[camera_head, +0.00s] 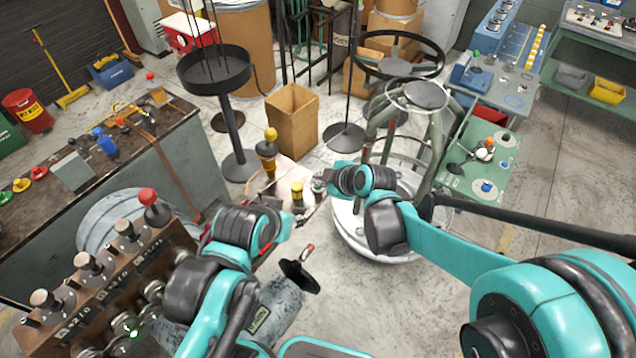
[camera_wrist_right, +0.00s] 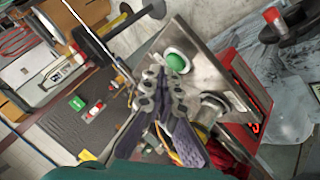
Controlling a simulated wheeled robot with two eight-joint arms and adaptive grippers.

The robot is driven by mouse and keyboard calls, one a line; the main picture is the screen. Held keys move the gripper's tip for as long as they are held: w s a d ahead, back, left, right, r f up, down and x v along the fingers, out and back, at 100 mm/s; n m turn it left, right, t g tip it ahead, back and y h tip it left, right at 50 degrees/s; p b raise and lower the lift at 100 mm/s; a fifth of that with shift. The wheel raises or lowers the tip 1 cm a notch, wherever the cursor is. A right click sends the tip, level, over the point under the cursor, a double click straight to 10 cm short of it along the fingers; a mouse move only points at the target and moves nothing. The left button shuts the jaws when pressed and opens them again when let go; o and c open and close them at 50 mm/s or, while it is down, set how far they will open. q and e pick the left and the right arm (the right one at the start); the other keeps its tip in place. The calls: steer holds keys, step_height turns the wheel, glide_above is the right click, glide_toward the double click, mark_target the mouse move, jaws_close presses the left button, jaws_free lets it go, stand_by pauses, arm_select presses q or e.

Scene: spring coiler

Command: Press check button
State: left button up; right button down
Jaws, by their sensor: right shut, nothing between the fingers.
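A round green button (camera_wrist_right: 177,62) in a pale ring sits on a metal panel (camera_wrist_right: 205,72) in the right wrist view. My right gripper (camera_wrist_right: 165,80) is shut and empty, with its fingertips at the lower left edge of the button. Whether they touch it is unclear. In the head view my right gripper (camera_head: 326,182) is at the machine's small panel in the middle, and the button is hard to make out there. My left arm comes in at the lower left, and its fingers (camera_head: 283,228) are too hidden to judge.
A yellow-and-black post (camera_head: 268,150) and a yellow knob (camera_head: 297,193) stand close left of my right gripper. A round white-based stand (camera_head: 350,235) is just right of it. A lever console (camera_head: 110,270) is at the lower left.

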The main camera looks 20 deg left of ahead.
steer(key=shift+r, duration=0.3)
steer(key=shift+r+p, duration=2)
steer(key=shift+r, duration=0.6)
steer(key=shift+f, duration=0.1)
